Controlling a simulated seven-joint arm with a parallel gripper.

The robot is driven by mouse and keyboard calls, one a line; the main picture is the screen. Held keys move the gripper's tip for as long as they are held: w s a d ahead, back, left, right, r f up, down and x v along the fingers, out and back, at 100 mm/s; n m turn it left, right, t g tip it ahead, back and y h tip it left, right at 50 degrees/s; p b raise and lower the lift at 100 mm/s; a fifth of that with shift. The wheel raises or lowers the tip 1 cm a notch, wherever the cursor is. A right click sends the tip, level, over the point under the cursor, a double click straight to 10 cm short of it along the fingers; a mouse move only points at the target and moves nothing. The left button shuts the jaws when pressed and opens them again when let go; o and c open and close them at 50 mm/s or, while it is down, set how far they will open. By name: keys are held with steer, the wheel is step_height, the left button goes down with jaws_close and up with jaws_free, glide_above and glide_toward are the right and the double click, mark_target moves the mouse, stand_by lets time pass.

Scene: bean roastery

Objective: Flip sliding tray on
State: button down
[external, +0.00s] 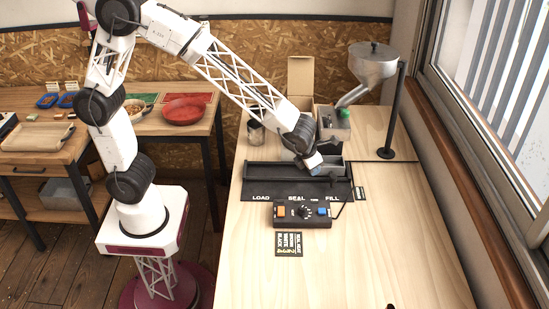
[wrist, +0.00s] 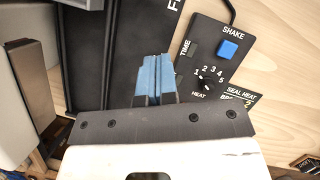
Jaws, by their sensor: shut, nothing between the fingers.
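A long dark station (external: 300,190) lies on the pale wooden worktop, with LOAD, SEAL and FILL lettered along its front edge. I take its dark sliding section to be the sliding tray, but I cannot tell its exact outline or position. In the wrist view its black surface (wrist: 117,45) has raised lengthwise edges. My gripper (external: 315,161) is above the right half of the station, pointing down. In the wrist view its blue fingertips (wrist: 153,77) are together and empty, over the black surface near its right edge. My wrist hides part of the station's back.
A black control box (external: 302,220) in front has an orange switch (external: 281,211), a dial (external: 305,212) and a blue SHAKE button (wrist: 229,48). A metal hopper (external: 372,65) on a black stand is at back right. The front worktop is mostly clear; a window borders the right.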

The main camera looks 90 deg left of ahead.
steer(key=shift+v, duration=2.35)
steer(key=s+a+r+n, duration=0.1)
steer(key=s+r+n, duration=0.1)
steer(key=s+n, duration=0.8)
steer(key=s+a+r+n+h, duration=0.1)
steer(key=s+r+n, duration=0.2)
steer(key=s+n, duration=0.7)
steer(key=s+a+r+n+g+h, duration=0.1)
steer(key=s+a+r+n, duration=0.1)
steer(key=s+n, duration=0.8)
steer(key=s+r, duration=0.1)
steer(key=s, duration=0.5)
steer(key=shift+r, duration=0.15)
